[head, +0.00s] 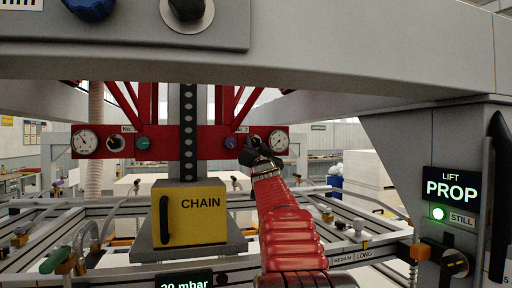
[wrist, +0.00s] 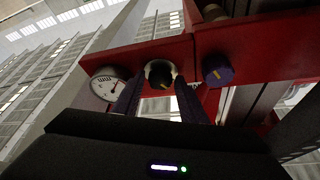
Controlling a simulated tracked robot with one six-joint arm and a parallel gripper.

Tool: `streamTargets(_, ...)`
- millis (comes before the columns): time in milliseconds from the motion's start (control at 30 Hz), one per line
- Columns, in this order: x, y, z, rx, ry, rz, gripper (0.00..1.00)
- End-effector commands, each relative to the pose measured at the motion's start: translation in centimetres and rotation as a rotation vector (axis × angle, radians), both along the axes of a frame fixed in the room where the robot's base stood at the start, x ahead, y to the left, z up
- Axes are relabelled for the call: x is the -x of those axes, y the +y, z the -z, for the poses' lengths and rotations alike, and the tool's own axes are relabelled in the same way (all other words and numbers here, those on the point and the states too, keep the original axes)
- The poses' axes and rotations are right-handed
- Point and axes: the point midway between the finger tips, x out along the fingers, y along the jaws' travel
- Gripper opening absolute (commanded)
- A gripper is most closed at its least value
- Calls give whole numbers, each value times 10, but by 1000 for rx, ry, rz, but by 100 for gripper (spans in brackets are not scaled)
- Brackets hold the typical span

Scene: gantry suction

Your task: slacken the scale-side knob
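A red crossbeam (head: 160,150) carries two groups of dials and knobs. On its right part are a white-faced gauge (head: 279,142) at the end and a purple knob (head: 230,142) further in. Between them, in the wrist view, is a dark knob (wrist: 161,73) with a pale ring and a yellow mark; the gauge (wrist: 106,84) is left of it and the purple knob (wrist: 217,70) right. My gripper (wrist: 160,82) is open, its fingers either side of the dark knob; contact is unclear. In the head view my gripper (head: 257,145) mostly hides this knob.
The beam's left part has another gauge (head: 86,143), a dark knob (head: 115,144) and a teal knob (head: 143,143). A yellow CHAIN box (head: 190,230) hangs at the centre. A grey upright with a PROP sign (head: 451,189) stands right. Rails and suction cups spread below.

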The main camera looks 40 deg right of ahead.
Motion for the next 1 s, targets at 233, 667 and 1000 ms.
streamTargets(233, -1, -1, -2, 0, -1, 0, 38)
streamTargets(667, -1, -2, -1, 1, 0, 1, 16)
streamTargets(1000, -1, -2, -1, 9, 4, 1, 8)
